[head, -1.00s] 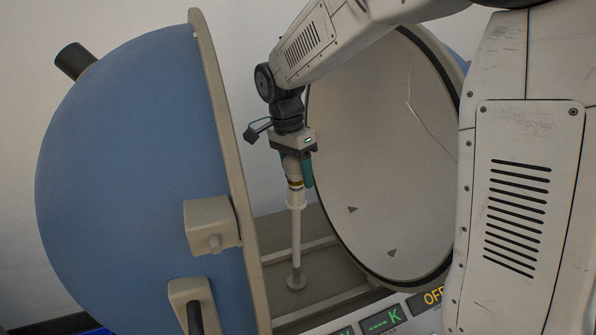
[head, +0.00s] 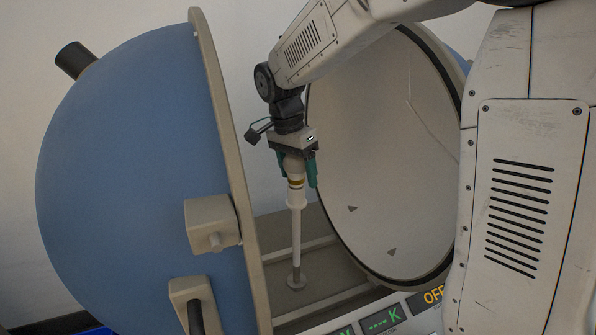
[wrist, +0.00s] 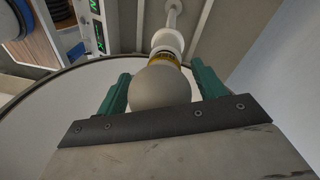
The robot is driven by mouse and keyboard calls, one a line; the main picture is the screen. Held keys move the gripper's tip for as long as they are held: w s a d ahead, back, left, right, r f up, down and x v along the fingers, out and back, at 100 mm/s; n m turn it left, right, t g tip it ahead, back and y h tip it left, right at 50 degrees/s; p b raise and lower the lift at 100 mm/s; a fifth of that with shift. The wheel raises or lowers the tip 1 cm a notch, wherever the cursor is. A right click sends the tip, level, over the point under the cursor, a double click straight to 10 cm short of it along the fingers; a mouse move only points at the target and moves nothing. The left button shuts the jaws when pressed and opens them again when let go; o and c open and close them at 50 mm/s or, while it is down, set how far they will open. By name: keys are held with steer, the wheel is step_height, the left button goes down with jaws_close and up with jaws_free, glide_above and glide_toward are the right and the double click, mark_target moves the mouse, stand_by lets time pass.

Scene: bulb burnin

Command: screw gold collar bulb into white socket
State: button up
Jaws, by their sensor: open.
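The gold collar bulb (head: 293,166) stands upright at the top of the white socket (head: 296,199), which sits on a thin white post. Its frosted globe (wrist: 160,88) and gold collar (wrist: 163,58) also show in the wrist view, with the socket (wrist: 167,41) just beyond the collar. My gripper (head: 297,170) points down over the bulb. Its green fingers (wrist: 161,85) are open on both sides of the globe, with a gap visible at least on the right side. How deep the bulb's base sits in the socket is hidden.
The blue hemisphere (head: 130,180) with its beige rim stands open at left. The pale round interior of the other half (head: 375,160) is close at right. A panel with a lit OFF display (head: 433,297) lies at the lower right. The post's round foot (head: 296,281) rests on the floor between.

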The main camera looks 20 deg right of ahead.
steer(key=n, duration=0.5)
steer(key=shift+t, duration=0.4)
steer(key=n, duration=0.4)
steer(key=shift+w+n+t, duration=0.1)
steer(key=shift+n+t, duration=0.3)
steer(key=n, duration=0.4)
steer(key=shift+t, duration=0.3)
steer(key=n, duration=0.5)
steer(key=shift+w+n+t+y, duration=0.15)
steer(key=shift+n+t+y, duration=0.15)
steer(key=shift+y, duration=0.1)
